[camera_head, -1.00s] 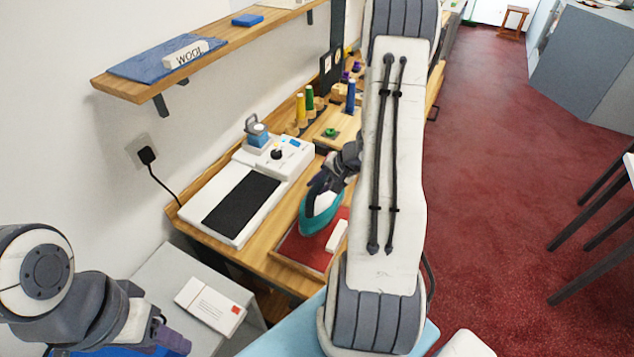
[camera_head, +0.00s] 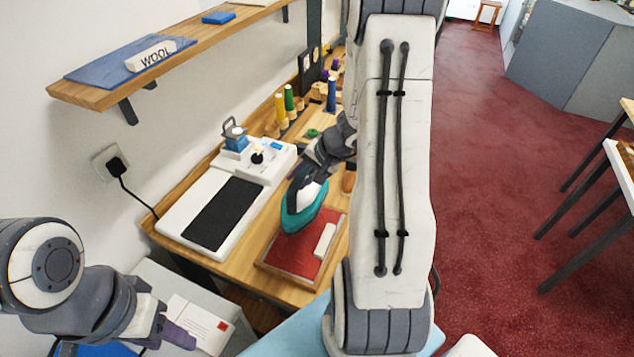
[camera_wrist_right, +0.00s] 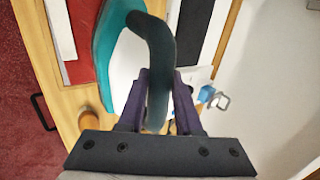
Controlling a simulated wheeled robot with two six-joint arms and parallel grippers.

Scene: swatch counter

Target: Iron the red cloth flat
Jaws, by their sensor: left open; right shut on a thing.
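The red cloth (camera_head: 288,261) lies on a wood-edged board on the counter in the head view. Part of it also shows in the right wrist view (camera_wrist_right: 82,68). A teal and white iron (camera_head: 303,208) is over the cloth's far left part; I cannot tell whether its sole touches. My right gripper (camera_head: 318,168) is shut on the iron's dark handle (camera_wrist_right: 155,60). A white block (camera_head: 325,240) lies at the cloth's right side. My left gripper (camera_head: 185,338) is open and empty at lower left, away from the cloth.
A white device with a black pad (camera_head: 223,213) stands left of the cloth. Thread spools (camera_head: 289,98) stand further back. A shelf (camera_head: 90,93) with a wool-labelled block overhangs at upper left. A white box (camera_head: 205,325) with a red mark lies near my left gripper.

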